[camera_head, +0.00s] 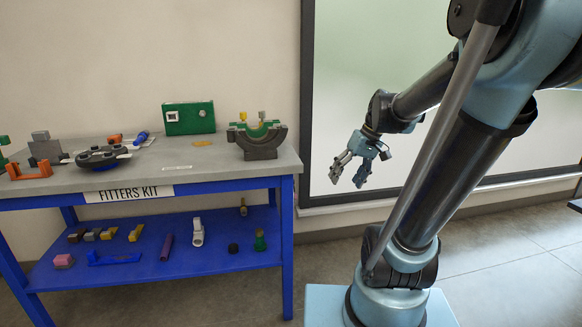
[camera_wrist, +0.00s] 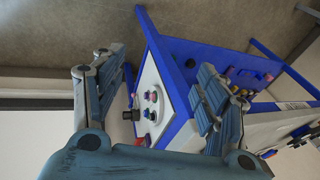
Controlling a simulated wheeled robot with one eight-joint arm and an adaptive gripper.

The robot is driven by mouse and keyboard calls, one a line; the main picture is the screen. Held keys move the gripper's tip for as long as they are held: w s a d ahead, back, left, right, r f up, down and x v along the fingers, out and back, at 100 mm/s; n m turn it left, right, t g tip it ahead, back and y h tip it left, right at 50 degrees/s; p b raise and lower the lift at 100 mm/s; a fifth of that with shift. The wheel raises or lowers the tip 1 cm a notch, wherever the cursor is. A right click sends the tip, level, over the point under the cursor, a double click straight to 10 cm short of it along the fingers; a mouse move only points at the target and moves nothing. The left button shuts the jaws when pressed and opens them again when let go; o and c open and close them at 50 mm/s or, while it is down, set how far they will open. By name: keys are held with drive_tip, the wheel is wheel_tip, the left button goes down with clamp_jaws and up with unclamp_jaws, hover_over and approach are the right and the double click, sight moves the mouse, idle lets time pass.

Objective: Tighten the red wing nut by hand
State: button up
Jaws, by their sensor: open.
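I cannot make out a red wing nut for certain in either view. My gripper (camera_head: 350,175) hangs open and empty in front of the pale wall panel, to the right of the table and apart from it. In the wrist view its two fingers stand wide apart, with nothing between the pads. Beyond them, at a distance, is a white panel with a blue frame (camera_wrist: 184,96). It carries several small knobs, including a reddish one (camera_wrist: 153,88) and dark ones. They are too small to tell whether one is a wing nut.
A blue table with a grey top (camera_head: 225,165), labelled FITTERS KIT, stands at the left. It holds a grey and green half-ring clamp (camera_head: 258,137), a green box (camera_head: 188,118) and a dark lobed part (camera_head: 101,156). The lower shelf (camera_head: 130,275) holds small parts.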

drive_tip(key=w+a+r+n+g+y, duration=0.1)
drive_tip(key=w+a+n+y, duration=0.25)
drive_tip(key=w, duration=1.05)
drive_tip(key=w+a+r+n+g+y, duration=0.1)
drive_tip(key=w+a+r+n+y, duration=0.2)
drive_tip(key=w, duration=1.1)
drive_tip(key=w+d+f+n+g+y, duration=0.2)
drive_tip(key=w+f+n+g+y, duration=0.2)
drive_tip(key=w+f+n+y, duration=0.95)
drive_tip(key=a+f+m+h, duration=0.1)
drive_tip(key=a+h, duration=0.1)
drive_tip(key=a, duration=0.3)
drive_tip(key=s+a+f+h, duration=0.1)
drive_tip(key=a+h, duration=0.1)
drive_tip(key=a, duration=0.4)
drive_tip(key=a+f+m+h, duration=0.1)
drive_tip(key=a+f+h, duration=0.1)
drive_tip(key=a, duration=0.3)
drive_tip(key=shift+s+a+m+h, duration=0.3)
drive_tip(key=shift+s+h, duration=0.05)
drive_tip(key=shift+h, duration=0.05)
drive_tip(key=c, duration=0.8)
